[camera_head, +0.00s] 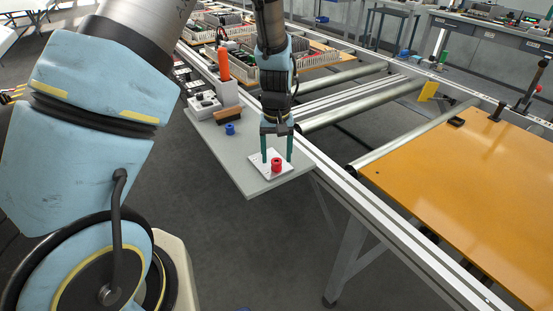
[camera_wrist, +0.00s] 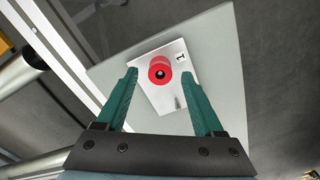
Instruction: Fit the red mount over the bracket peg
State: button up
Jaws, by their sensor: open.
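The red mount (camera_head: 277,165) stands upright on a white plate (camera_head: 259,158) near the front corner of the grey shelf. In the wrist view the red mount (camera_wrist: 160,66) is round, with a dark centre and a small pale spot in it. I cannot tell whether the bracket peg is inside it. The white plate (camera_wrist: 151,95) also carries a small grey upright shape (camera_wrist: 180,101) and a black mark. My gripper (camera_head: 277,158) is open above the plate. Its green fingers (camera_wrist: 160,74) are on either side of the red mount, apart from it, holding nothing.
A blue part (camera_head: 230,129), a brown block (camera_head: 228,115) and an orange upright piece (camera_head: 223,65) are further back on the grey shelf (camera_head: 225,162). A metal rail runs along its right side. An orange-yellow board (camera_head: 460,170) lies at the right.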

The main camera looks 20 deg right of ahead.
notch_tip(320, 180, up, 9)
jog(key=b, duration=0.1)
dwell(0.6)
jog(key=s+a+r+n, duration=0.1)
jog(key=s+a+r, duration=0.1)
jog(key=a, duration=1.3)
jog(key=s+a+r+n+t, duration=0.1)
jog(key=s+a+r, duration=0.1)
jog(key=a, duration=1.3)
jog(key=shift+r+n+t, duration=0.3)
jog(key=shift+r, duration=0.1)
